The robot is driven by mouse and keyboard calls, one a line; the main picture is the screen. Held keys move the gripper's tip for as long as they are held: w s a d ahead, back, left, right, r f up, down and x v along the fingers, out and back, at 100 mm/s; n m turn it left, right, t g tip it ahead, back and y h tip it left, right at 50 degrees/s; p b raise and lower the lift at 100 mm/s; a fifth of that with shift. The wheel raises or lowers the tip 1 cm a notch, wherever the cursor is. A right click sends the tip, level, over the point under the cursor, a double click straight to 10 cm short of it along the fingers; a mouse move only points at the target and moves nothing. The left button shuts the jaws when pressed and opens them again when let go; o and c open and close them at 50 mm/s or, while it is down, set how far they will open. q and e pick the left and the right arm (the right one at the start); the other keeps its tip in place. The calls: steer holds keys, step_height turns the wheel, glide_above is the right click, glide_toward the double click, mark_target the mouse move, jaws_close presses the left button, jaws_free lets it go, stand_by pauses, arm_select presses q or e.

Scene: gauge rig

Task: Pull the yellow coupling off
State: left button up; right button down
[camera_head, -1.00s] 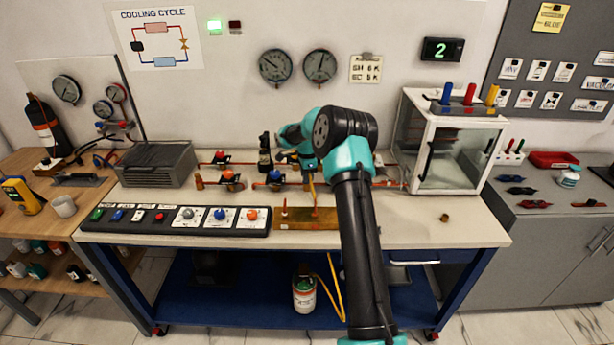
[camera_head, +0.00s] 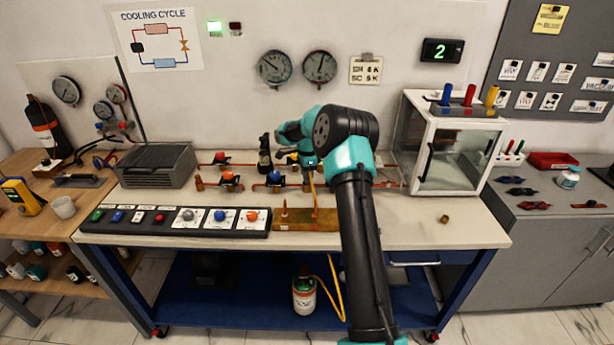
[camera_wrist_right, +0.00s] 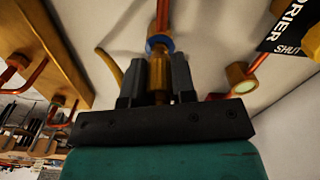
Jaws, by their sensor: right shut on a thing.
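My right gripper (camera_wrist_right: 158,82) is shut on a brass-yellow coupling (camera_wrist_right: 159,94) in the right wrist view. The coupling sits between the two dark fingers, and a blue ring (camera_wrist_right: 159,44) and a copper pipe (camera_wrist_right: 163,15) lie just beyond it in line. I cannot tell whether the coupling is still joined to the pipe. A yellow hose (camera_wrist_right: 110,66) shows left of the fingers. In the head view the yellow hose (camera_head: 332,290) hangs off the bench's front, and my right arm covers part of the pipework. My left gripper is not in view.
Copper pipework with a blue-capped valve (camera_head: 274,177) stands left of my right arm. A control panel (camera_head: 150,230) lies at the bench front. A clear-sided box (camera_head: 412,105) stands right. A small brass piece (camera_head: 445,218) lies on the bare bench top. A bottle (camera_head: 304,296) stands below.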

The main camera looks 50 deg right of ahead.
steer(key=shift+r, duration=1.85)
